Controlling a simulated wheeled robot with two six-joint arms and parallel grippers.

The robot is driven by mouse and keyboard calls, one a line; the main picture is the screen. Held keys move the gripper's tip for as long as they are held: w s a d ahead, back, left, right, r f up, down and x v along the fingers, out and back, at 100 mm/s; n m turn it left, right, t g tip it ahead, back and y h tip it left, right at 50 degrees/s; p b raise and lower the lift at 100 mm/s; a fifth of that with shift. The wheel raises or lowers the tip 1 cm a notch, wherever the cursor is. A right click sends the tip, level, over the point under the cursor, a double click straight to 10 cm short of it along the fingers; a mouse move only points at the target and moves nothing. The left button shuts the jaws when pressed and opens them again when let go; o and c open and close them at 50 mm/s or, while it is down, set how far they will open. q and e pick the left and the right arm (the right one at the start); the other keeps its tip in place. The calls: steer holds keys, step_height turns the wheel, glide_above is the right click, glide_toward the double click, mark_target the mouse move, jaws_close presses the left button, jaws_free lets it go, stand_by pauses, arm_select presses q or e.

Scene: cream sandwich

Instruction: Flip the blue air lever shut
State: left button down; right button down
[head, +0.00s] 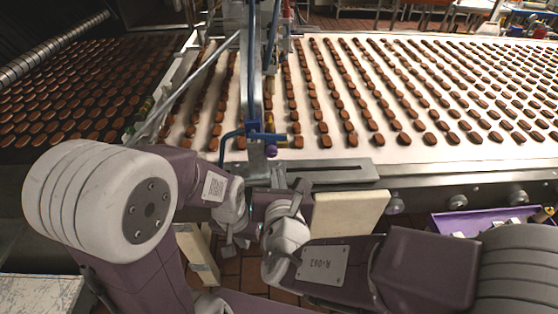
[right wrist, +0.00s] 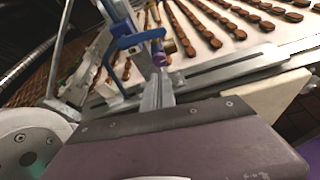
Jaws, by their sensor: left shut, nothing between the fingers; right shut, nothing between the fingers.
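The blue air lever (head: 262,136) is on the metal post at the near edge of the conveyor, with a bent blue tube beside it. It also shows in the right wrist view (right wrist: 138,39), above a small purple knob (right wrist: 159,59). Whether its valve is open or shut I cannot tell. My left gripper (head: 231,242) is shut and empty, below and left of the lever. My right gripper (head: 298,196) is shut and empty, below and slightly right of the lever, apart from it.
A white conveyor (head: 420,160) with rows of brown cookies spreads behind the post. A dark belt (head: 60,120) of cookies is at left. A pale block (head: 349,214) sits below the conveyor edge; a purple tray (head: 450,222) is at right. My two arms are close together.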

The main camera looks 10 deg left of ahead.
mark_target(268, 135)
steer(key=x, duration=0.8)
steer(key=shift+w+f, duration=0.15)
steer(key=shift+w, duration=0.2)
steer(key=r+p, duration=0.3)
steer(key=r, duration=0.1)
steer(key=shift+w+d, duration=0.2)
steer(key=shift+w, duration=0.1)
steer(key=shift+f, duration=0.1)
